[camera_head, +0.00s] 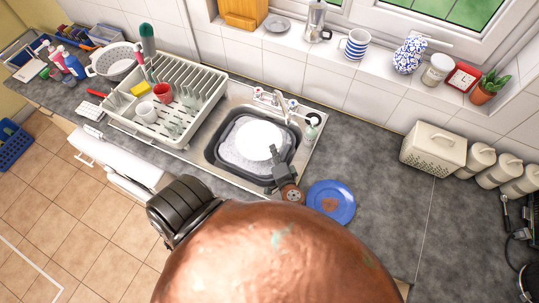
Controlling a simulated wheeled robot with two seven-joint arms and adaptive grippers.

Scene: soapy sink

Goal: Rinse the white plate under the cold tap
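The white plate (259,138) is in the dark washing-up basin (214,148) in the sink, over grey-white foam. The tap (270,99) stands behind the basin at the sink's back edge; I cannot make out running water. My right gripper is not in view.
A blue plate (331,188) with brown stains lies on the counter right of the sink. A dish rack (204,85) with cups and glasses stands left. A soap bottle (312,131) stands at the sink's right back. Counter (385,190) farther right is clear.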

